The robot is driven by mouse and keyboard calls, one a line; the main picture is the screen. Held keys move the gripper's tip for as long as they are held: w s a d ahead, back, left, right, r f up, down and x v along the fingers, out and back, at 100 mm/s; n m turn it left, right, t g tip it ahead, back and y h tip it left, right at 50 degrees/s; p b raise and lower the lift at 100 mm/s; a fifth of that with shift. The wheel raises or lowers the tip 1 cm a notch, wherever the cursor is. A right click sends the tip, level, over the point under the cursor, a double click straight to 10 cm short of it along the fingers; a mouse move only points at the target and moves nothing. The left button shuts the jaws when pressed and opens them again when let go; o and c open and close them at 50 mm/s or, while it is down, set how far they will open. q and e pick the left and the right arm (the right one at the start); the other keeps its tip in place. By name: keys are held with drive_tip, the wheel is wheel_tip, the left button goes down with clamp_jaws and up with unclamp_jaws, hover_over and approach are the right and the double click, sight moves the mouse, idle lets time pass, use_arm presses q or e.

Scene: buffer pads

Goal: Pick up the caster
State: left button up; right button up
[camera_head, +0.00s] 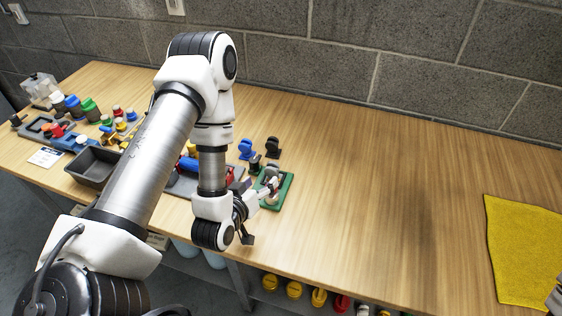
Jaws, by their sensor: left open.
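Several small casters stand near the middle of the table. A grey caster (272,174) is on a green pad (287,190). A blue caster (246,149) and a black caster (272,147) stand behind it. My left gripper (259,213) is open at the front left of the green pad, one finger reaching over the pad close to the grey caster. I cannot tell whether it touches the caster. The gripper and arm hide part of the pad and the things to its left.
A dark grey bin (92,168) and several coloured parts lie on the left, partly behind my left arm. A yellow cloth (522,245) lies at the right. The wooden table (400,190) is clear between pad and cloth. A block wall runs along the back.

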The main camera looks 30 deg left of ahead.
sight(269, 171)
use_arm(q)
drive_tip(key=shift+w, duration=0.3)
drive_tip(key=p+x, duration=0.2)
drive_tip(key=x, duration=0.5)
drive_tip(key=shift+w+a, duration=0.15)
drive_tip(key=shift+a, duration=0.05)
drive_tip(key=shift+r, duration=0.1)
clamp_jaws()
